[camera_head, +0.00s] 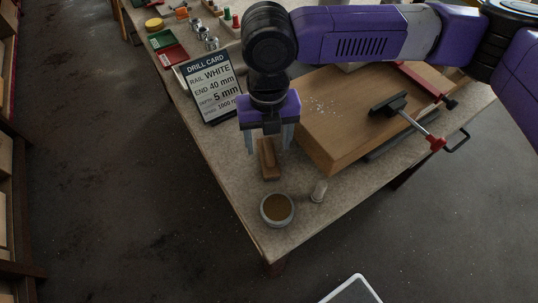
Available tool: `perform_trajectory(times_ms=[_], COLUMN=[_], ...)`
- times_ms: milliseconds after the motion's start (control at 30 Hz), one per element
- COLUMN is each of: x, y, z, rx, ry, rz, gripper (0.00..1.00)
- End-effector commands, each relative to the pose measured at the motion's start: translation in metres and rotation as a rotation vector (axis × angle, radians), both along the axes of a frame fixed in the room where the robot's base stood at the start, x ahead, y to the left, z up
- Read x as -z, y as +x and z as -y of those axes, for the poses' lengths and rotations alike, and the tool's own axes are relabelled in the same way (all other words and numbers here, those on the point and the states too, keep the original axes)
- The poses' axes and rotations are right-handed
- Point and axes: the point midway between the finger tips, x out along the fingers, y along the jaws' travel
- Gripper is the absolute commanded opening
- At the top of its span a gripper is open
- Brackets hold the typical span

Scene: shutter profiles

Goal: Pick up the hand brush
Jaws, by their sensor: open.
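The hand brush (268,160) appears to be the small brown wooden piece lying on the workbench, just left of the large wooden block. Its far end is hidden behind my gripper, and its bristles cannot be made out. My gripper (268,149) points down over the brush from above. Its two grey fingers are apart, one to the left and one to the right of the brush in the picture. I cannot tell how far the fingertips are above the bench.
A round bowl of brown material (277,209) and a small pale cylinder (319,191) stand near the front corner. The wooden block (345,125) with a red-handled clamp (415,124) lies right. The drill card (211,87) stands left. Red and green trays (167,46) are at the back.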

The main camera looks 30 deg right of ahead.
Motion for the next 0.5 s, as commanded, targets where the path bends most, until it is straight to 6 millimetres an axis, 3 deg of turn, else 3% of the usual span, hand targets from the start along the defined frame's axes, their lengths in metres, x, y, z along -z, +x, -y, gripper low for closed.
perform_trajectory(times_ms=[300,500], x=[0.041,0.053], y=[-0.003,-0.003], z=[-0.001,-0.002], rx=[0.002,0.002], ry=[0.000,0.001], rz=[-0.001,0.001], gripper=[0.62,0.62])
